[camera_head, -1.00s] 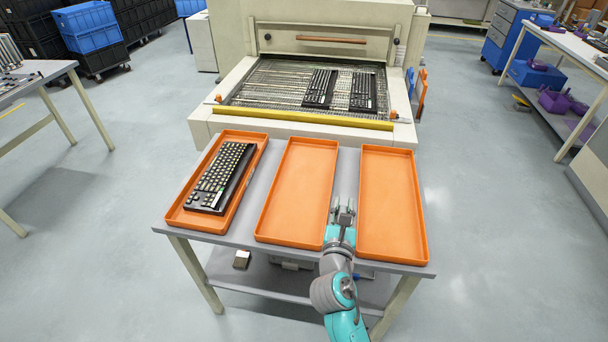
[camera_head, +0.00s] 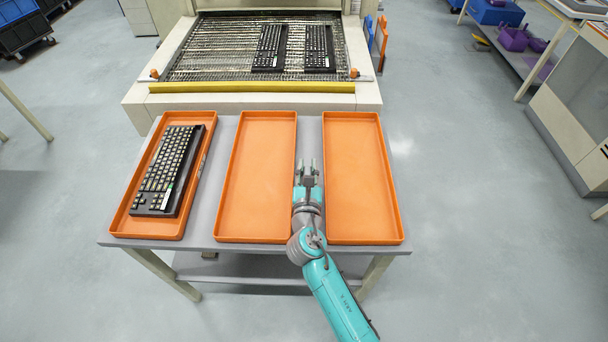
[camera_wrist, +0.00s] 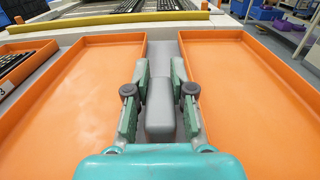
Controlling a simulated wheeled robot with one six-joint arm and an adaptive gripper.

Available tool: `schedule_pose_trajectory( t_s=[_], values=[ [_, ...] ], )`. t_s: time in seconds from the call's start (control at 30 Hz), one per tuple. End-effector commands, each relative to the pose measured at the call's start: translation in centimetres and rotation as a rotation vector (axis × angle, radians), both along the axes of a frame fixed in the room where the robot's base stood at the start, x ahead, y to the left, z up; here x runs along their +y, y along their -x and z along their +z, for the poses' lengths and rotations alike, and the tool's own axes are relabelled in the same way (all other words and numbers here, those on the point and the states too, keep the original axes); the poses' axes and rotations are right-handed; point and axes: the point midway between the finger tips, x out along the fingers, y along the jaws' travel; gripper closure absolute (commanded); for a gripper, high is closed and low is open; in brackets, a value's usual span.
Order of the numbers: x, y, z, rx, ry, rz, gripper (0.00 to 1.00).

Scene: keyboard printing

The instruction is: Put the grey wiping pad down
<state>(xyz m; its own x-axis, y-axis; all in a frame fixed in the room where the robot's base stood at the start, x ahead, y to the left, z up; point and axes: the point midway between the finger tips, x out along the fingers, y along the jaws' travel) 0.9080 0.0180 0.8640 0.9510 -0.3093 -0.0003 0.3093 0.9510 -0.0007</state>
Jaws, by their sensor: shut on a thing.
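The grey wiping pad (camera_wrist: 160,108) is a small rounded block between the fingers of my gripper (camera_wrist: 160,82) in the wrist view. My gripper is shut on it. In the head view my gripper (camera_head: 308,172) is over the grey table strip between the middle orange tray (camera_head: 257,180) and the right orange tray (camera_head: 362,180). The pad is hard to make out there. I cannot tell whether it touches the table.
The left orange tray (camera_head: 123,225) holds a black keyboard (camera_head: 168,172). The middle and right trays are empty. Behind the table (camera_head: 222,150), a machine with a yellow front bar (camera_head: 250,88) has two black keyboards (camera_head: 269,48) on its bed.

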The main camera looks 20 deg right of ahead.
Motion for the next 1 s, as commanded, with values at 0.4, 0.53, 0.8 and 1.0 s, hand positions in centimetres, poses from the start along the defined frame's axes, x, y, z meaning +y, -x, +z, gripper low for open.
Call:
schedule_pose_trajectory(
  t_s=[0.4,0.53,0.8,1.0],
  values=[
    [0.0,0.0,-3.9,0.000,0.000,0.001,1.00],
    [0.0,0.0,-3.9,0.000,0.000,0.001,1.00],
    [0.0,0.0,-4.2,0.000,-0.001,0.001,0.65],
    [0.0,0.0,-4.2,0.000,0.000,0.001,0.52]
  ],
)
